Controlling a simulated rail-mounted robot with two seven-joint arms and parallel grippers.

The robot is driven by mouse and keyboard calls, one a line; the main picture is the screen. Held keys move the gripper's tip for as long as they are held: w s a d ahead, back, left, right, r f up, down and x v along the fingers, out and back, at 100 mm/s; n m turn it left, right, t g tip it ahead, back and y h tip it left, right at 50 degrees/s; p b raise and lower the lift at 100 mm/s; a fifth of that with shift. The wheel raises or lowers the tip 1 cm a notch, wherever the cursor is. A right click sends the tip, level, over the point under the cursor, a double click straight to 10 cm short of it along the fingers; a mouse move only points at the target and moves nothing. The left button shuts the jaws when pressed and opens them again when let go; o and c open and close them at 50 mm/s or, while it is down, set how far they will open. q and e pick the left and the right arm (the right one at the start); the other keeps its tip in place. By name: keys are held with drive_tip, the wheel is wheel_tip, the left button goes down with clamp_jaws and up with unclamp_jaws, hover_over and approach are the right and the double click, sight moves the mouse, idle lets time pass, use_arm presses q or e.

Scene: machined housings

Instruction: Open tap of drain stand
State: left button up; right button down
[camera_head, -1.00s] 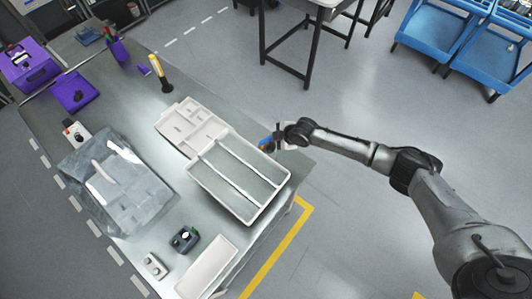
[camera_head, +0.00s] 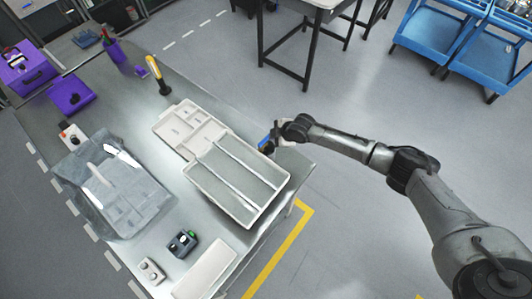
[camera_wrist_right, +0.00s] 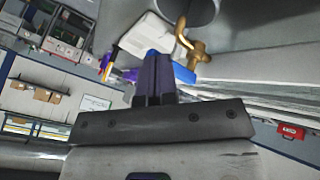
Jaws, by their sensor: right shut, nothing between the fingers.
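A brass tap (camera_wrist_right: 192,45) with a blue handle (camera_wrist_right: 184,73) shows in the right wrist view, just past my fingertips. In the head view the right gripper (camera_head: 277,135) is at the tray's right edge, by a small blue part (camera_head: 265,142). The brass body is hidden there. My left gripper is not in view.
On the metal table (camera_head: 128,85) are a clear plastic bin (camera_head: 75,173), a small black device (camera_head: 183,243), a yellow-handled tool (camera_head: 157,73) and purple containers (camera_head: 70,95). Open floor lies right of the table. Blue carts (camera_head: 440,40) stand at the far right.

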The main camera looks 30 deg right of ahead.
drive_tip(key=s+d+r+p, duration=0.1)
drive_tip(key=s+d+r, duration=0.5)
drive_tip(key=s+r, duration=0.1)
drive_tip(key=shift+d+r, duration=0.2)
drive_tip(key=shift+r, duration=0.3)
idle(0.7)
